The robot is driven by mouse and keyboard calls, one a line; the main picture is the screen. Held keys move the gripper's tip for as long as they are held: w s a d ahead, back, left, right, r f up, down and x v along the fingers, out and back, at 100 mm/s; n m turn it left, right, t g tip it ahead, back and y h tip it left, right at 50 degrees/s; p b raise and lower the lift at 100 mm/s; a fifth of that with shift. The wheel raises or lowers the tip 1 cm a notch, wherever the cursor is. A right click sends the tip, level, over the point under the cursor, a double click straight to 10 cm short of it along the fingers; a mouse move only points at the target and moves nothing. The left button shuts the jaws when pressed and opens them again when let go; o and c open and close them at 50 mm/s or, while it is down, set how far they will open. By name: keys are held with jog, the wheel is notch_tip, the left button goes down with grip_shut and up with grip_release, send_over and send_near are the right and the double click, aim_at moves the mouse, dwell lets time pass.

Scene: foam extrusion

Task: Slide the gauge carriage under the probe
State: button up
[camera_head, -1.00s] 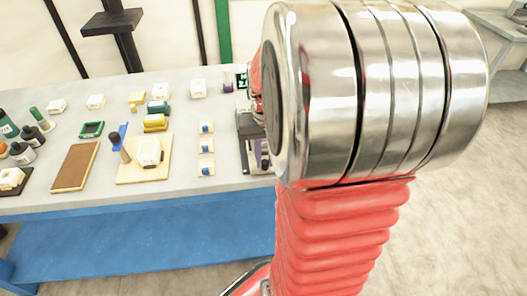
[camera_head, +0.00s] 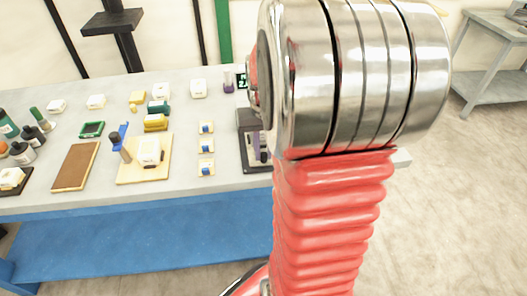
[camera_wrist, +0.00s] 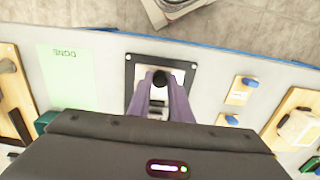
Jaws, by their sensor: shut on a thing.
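The gauge stand (camera_head: 247,122) is a dark unit near the table's right end in the head view, partly hidden behind my arm. In the wrist view its black base plate (camera_wrist: 131,68) frames a pale inner area. My gripper (camera_wrist: 160,84) has two purple fingers reaching over this plate. The carriage body is mostly hidden by the fingers. I cannot make out the probe or how far the carriage is from it.
A green DONE mat (camera_wrist: 66,75) lies left of the plate in the wrist view. Small cream blocks with blue parts (camera_head: 206,146) stand in a row left of the gauge. A wooden board (camera_head: 130,172) holds a white part. A small display (camera_head: 241,80) stands behind.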

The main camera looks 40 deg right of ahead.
aim_at(261, 133)
jog(key=shift+w+d, duration=0.2)
jog(key=shift+d, duration=0.1)
jog(key=shift+w+d, duration=0.4)
jog(key=shift+w, duration=0.15)
jog(key=shift+w+d, duration=0.2)
jog(key=shift+w, duration=0.1)
jog(key=shift+w+d, duration=0.4)
jog(key=shift+w, duration=0.15)
jog(key=shift+w+d, duration=0.2)
jog(key=shift+w, duration=0.1)
jog(key=shift+w+d, duration=0.2)
jog(key=shift+w, duration=0.1)
jog(key=shift+w+d, duration=0.5)
jog(key=shift+w, duration=0.2)
jog(key=o, duration=1)
jog(key=shift+a, duration=0.1)
jog(key=shift+c, duration=0.2)
